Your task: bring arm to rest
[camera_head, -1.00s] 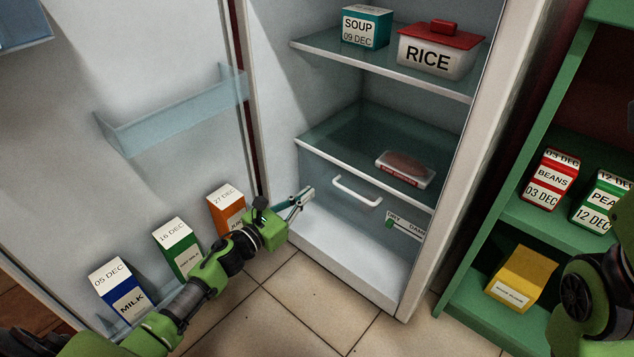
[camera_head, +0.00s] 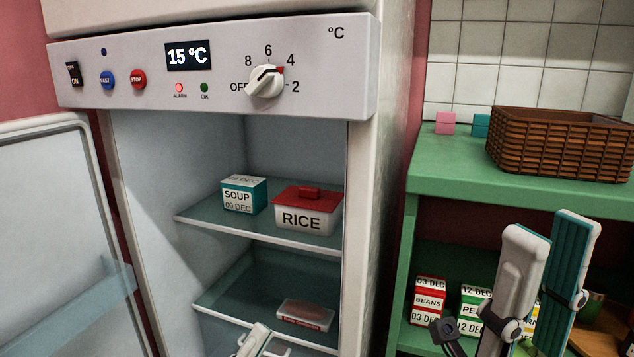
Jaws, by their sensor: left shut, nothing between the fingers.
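My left gripper (camera_head: 253,340) shows only in part at the bottom edge of the head view. Its pale fingers are shut and empty, in front of the fridge's lower inside. The rest of that arm is out of view. My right gripper (camera_head: 551,228) is at the lower right, raised and pointing up, in front of the green shelf. Its two fingers stand apart with nothing between them.
The open fridge has a control panel (camera_head: 220,70) reading 15 °C with a red alarm lamp. Inside are a soup box (camera_head: 243,195), a rice container (camera_head: 305,212) and a meat pack (camera_head: 305,315).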

